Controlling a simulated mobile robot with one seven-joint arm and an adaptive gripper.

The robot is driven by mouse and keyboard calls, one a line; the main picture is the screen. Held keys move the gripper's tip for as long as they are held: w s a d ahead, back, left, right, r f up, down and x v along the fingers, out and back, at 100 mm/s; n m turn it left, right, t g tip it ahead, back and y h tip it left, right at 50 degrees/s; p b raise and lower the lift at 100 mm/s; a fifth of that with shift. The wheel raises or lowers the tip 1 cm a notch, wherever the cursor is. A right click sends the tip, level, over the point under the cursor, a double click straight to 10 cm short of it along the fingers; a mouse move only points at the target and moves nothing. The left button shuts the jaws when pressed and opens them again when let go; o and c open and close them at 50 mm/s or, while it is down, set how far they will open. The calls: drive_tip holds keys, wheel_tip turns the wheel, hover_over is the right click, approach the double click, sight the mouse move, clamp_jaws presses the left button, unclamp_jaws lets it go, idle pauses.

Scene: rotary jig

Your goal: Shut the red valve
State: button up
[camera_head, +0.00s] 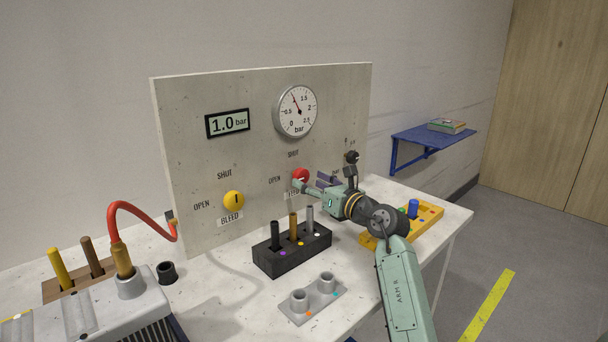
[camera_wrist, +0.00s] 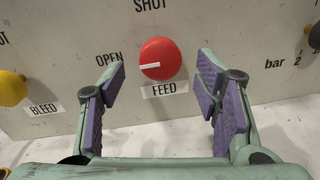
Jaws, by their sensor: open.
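The red valve (camera_head: 300,174) is a round knob on the upright panel, labelled FEED, with SHUT above it and OPEN to its left. In the wrist view the red valve (camera_wrist: 160,58) has a white mark lying nearly level, on its left half, toward OPEN. My gripper (camera_wrist: 161,76) is open and empty, its purple-padded fingers to the left and right of the knob in that view, with clear gaps on both sides. In the head view my gripper (camera_head: 311,186) is close to the panel and partly covers the valve.
A yellow BLEED knob (camera_head: 233,201) is on the panel to the left, its mark upright. A black block (camera_head: 292,250) with upright pegs and a grey two-socket plate (camera_head: 313,301) stand on the table below.

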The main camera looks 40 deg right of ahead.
sight(304, 179)
drive_tip(key=shift+w, duration=1.65)
drive_tip(key=c, duration=1.1)
drive_tip(key=shift+p, duration=0.3)
drive_tip(key=shift+c, duration=0.2)
